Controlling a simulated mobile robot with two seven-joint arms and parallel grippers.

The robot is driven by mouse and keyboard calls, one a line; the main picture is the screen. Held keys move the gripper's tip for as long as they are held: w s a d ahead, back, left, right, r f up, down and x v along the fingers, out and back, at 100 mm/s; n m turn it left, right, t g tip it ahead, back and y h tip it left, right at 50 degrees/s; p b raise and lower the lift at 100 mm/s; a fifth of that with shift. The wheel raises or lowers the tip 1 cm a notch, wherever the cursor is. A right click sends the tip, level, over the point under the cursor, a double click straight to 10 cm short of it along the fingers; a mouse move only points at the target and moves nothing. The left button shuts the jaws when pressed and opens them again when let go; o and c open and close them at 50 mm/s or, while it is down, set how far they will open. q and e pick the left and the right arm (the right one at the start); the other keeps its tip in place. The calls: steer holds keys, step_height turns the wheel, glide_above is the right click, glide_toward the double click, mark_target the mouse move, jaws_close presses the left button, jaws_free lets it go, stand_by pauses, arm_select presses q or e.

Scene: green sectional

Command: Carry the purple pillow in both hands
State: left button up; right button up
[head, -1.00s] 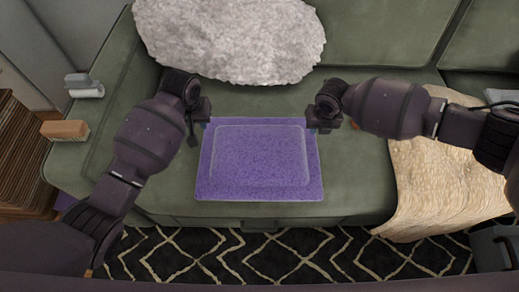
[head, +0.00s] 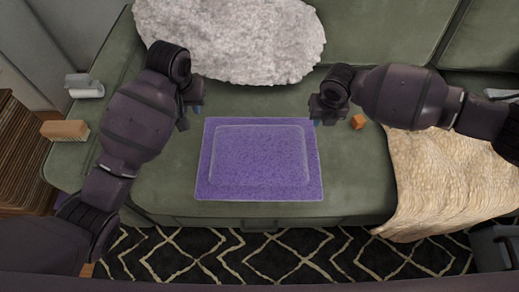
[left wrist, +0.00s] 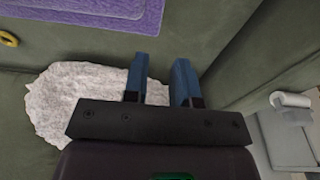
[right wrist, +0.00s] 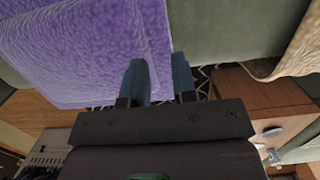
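The purple pillow (head: 258,160) lies flat on the green sofa seat in the head view. It also shows at the top of the left wrist view (left wrist: 100,12) and at the upper left of the right wrist view (right wrist: 75,50). My left gripper (head: 190,112) is above the seat, just off the pillow's upper left corner. Its blue fingers (left wrist: 161,62) are apart with nothing between them. My right gripper (head: 319,116) is by the pillow's upper right corner. Its fingers (right wrist: 158,60) are apart, and I see no hold on the pillow.
A fluffy grey-white pillow (head: 235,35) lies behind the purple one. A cream throw (head: 440,180) covers the seat at right.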

step_height(320, 180, up, 7)
steer(key=s, duration=0.1)
stand_by(0.4)
